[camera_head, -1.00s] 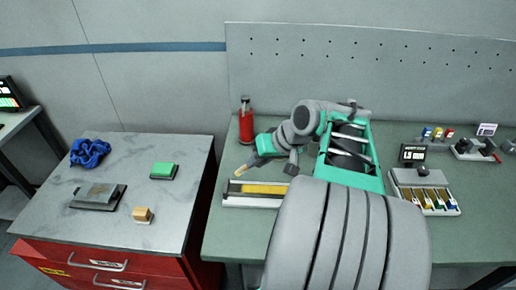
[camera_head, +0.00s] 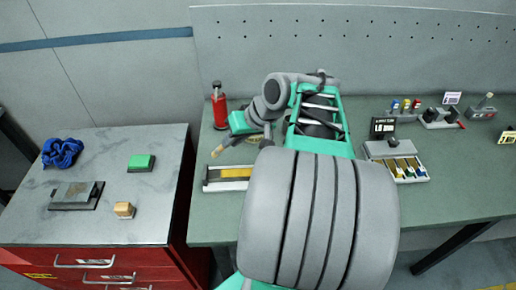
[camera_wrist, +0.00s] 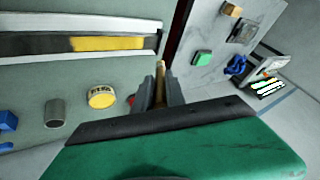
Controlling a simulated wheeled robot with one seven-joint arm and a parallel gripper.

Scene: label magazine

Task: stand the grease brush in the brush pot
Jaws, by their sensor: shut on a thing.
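My gripper (camera_wrist: 160,92) is shut on the grease brush, whose tan end (camera_wrist: 161,70) sticks out between the fingers in the wrist view. In the head view the brush's tan tip (camera_head: 216,152) points down and left, above the bench near the long tray. A plain grey cylinder (camera_wrist: 54,113), which looks like the brush pot, stands on the bench at the left of the wrist view, apart from my gripper. In the head view I cannot make it out; my arm covers much of that area.
A yellow-lidded tin (camera_wrist: 102,96) stands between the cylinder and my gripper. A long tray with a yellow strip (camera_head: 229,184) lies at the bench's front left. A red bottle (camera_head: 219,108) stands behind. The grey-topped cabinet (camera_head: 110,215) is left, across a gap.

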